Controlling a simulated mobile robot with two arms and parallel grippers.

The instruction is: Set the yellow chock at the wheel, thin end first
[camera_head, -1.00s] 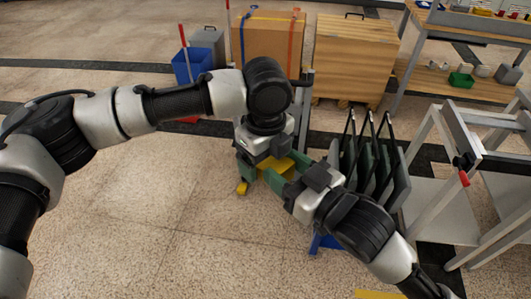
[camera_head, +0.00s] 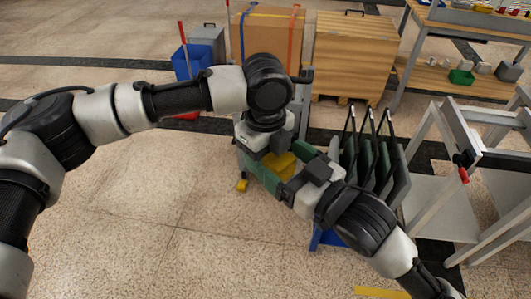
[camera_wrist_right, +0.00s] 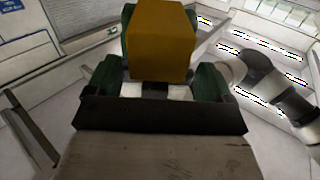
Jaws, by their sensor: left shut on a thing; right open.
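The yellow chock (camera_head: 284,166) shows as a yellow block below my left gripper (camera_head: 264,158), which points down and is shut on it. My right gripper (camera_head: 276,161) reaches in from the lower right, open, with its green fingers on either side of the block. In the right wrist view the yellow chock (camera_wrist_right: 160,42) stands large between the two green fingers of my right gripper (camera_wrist_right: 155,75). I cannot tell whether they touch it. The chock's thin end is not clear, and I cannot make out the wheel.
A small yellow piece (camera_head: 241,186) shows low beside the left gripper. A rack of dark panels (camera_head: 372,165) stands close on the right, with a blue foot (camera_head: 325,238) below. Grey metal frames (camera_head: 455,175) stand further right. Open floor (camera_head: 150,235) lies left and front.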

